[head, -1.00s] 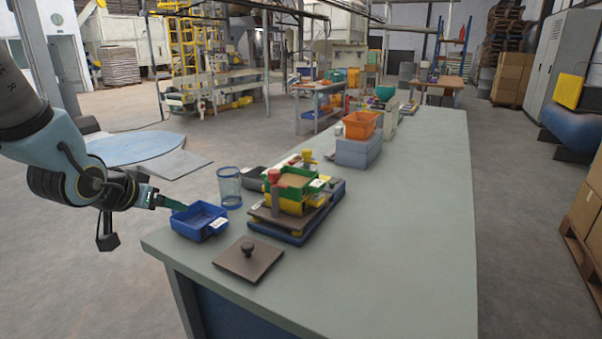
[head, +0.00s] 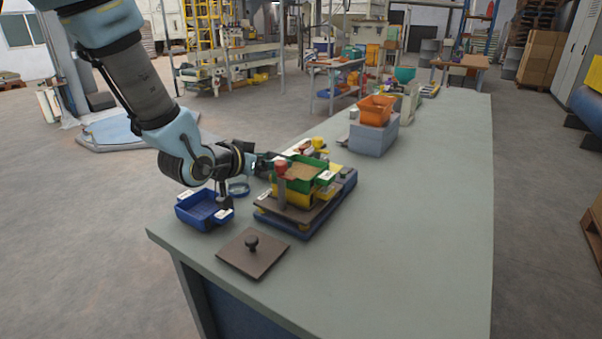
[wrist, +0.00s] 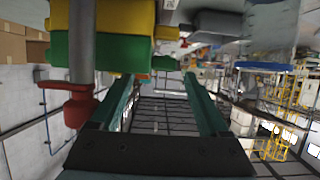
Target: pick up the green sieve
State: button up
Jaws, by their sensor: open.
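The green sieve (head: 314,168) is a square frame with a tan inside, on top of a yellow sieve (head: 292,199) on the stand. In the wrist view, which looks upside down, the green sieve (wrist: 100,52) is on the left. My gripper (head: 271,163) is at the left of the stack, near the sieve's height, and partly hidden in the head view. In the wrist view my gripper (wrist: 160,80) is open, with a small green piece (wrist: 163,63) between its fingertips. I cannot tell whether they touch it.
A red knob on a grey post (head: 281,168) stands close beside the gripper; a yellow knob (head: 318,143) stands behind. A blue tray (head: 204,212) and a dark lid plate with a knob (head: 252,254) lie in front. An orange bin (head: 376,108) is farther back. The table's right side is clear.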

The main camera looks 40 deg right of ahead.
jog(key=shift+p+x, duration=0.45)
jog(key=shift+x, duration=1.3)
jog(key=shift+c, duration=0.4)
grip_shut()
